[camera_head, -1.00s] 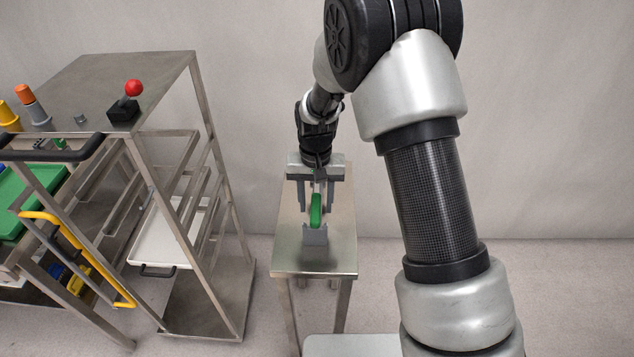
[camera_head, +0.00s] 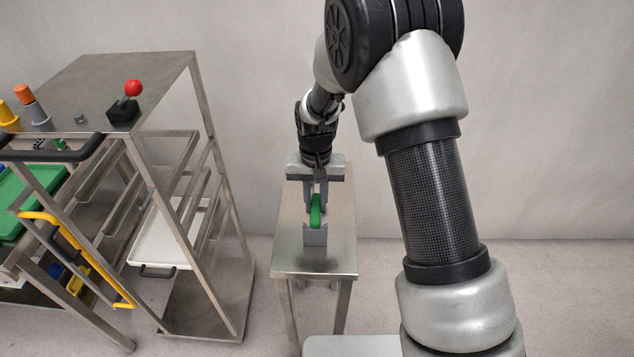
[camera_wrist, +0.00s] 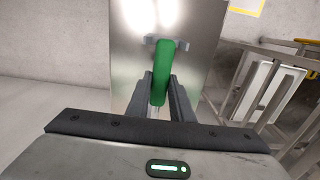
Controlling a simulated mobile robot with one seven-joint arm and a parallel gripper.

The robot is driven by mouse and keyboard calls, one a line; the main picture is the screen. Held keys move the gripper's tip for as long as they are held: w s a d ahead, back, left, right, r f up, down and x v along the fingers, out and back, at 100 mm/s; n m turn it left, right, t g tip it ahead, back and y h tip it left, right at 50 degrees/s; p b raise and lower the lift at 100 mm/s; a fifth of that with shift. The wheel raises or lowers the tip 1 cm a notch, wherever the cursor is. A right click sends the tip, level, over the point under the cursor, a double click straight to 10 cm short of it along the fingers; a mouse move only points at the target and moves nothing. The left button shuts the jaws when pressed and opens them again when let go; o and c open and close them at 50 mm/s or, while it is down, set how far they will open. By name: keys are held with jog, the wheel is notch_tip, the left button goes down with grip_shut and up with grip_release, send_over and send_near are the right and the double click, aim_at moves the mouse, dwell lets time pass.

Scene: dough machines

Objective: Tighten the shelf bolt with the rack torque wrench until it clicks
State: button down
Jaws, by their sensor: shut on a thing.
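A green handle (camera_head: 316,214), which looks like the grip of the torque wrench, stands at a grey holder (camera_head: 315,238) on a small steel table. My gripper (camera_head: 316,197) is shut on this handle from above, one finger on each side. In the wrist view the green handle (camera_wrist: 165,66) runs between my two fingers (camera_wrist: 161,95), and the holder's grey prongs show beside its far end. The rest of the wrench is hidden. I cannot pick out the shelf bolt in either view.
The small steel table (camera_head: 290,262) is otherwise bare. A steel rack (camera_head: 196,90) stands to its left, with a red-knobbed lever (camera_head: 133,89) on top and a white tray (camera_head: 158,236) inside. A yellow-handled cart is further left. A plain wall is behind.

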jog(key=shift+r+p, duration=0.4)
jog(key=shift+r, duration=0.35)
jog(key=shift+r+p, duration=1.7)
jog(key=shift+r, duration=1.2)
jog(key=shift+d, duration=0.1)
